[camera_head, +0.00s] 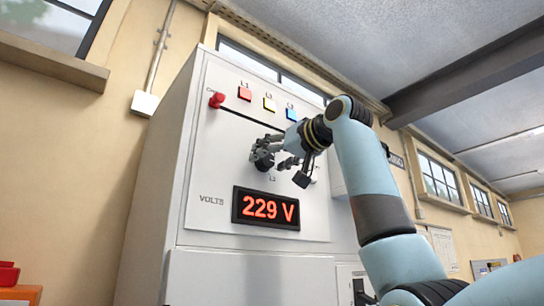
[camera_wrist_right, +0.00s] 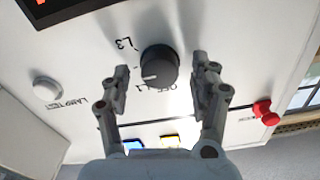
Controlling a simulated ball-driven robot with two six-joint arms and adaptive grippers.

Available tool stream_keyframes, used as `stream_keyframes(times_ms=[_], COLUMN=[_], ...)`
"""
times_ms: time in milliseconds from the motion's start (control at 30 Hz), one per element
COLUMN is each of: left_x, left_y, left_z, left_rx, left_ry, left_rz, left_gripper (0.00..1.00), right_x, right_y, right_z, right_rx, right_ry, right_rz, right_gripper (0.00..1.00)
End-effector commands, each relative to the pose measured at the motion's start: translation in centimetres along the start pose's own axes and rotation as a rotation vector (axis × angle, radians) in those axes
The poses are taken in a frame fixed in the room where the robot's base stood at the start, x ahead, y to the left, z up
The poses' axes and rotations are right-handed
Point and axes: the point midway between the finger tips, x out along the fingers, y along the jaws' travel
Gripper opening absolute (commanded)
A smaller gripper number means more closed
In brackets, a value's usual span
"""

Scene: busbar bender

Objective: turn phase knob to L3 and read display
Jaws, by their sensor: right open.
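The phase knob (camera_wrist_right: 158,66) is a round black knob on a white panel. Its white pointer mark appears to point towards the L1 label. The L3 label (camera_wrist_right: 123,43) is at its upper left in the right wrist view. My right gripper (camera_wrist_right: 162,72) is open, with one finger on each side of the knob; contact is not clear. In the head view my right gripper (camera_head: 272,152) is at the panel, and its fingers partly hide the knob and labels. The display (camera_head: 265,208) reads 229 V in red digits. My left gripper is not in view.
Red (camera_head: 245,94), yellow (camera_head: 269,104) and blue (camera_head: 291,113) lamps sit above the knob. A red button (camera_head: 216,100) sticks out at the panel's upper left. A lamp test button (camera_wrist_right: 47,88) is beside the knob. A grey cabinet (camera_head: 160,170) carries the panel.

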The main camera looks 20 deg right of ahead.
Motion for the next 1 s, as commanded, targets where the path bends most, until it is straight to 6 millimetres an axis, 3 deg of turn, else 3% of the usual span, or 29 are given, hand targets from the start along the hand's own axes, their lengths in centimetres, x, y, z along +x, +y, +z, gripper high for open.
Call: stream_keyframes(times_ms=[67,467,767,1000], left_x=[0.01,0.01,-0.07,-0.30], left_y=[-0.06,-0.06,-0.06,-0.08], left_z=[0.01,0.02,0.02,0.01], left_rx=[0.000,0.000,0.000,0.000], left_ry=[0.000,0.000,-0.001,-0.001], left_rz=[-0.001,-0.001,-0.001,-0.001], left_gripper=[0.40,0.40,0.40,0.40], right_x=[-0.02,-0.04,-0.04,-0.03], right_y=[0.00,0.00,0.01,0.03], right_z=[0.00,-0.03,-0.06,-0.09], right_rx=[0.000,0.000,0.042,0.182], right_ry=[0.000,0.001,0.001,0.001], right_rz=[0.000,0.000,0.000,0.000], right_gripper=[0.59,0.07,0.07,0.07])
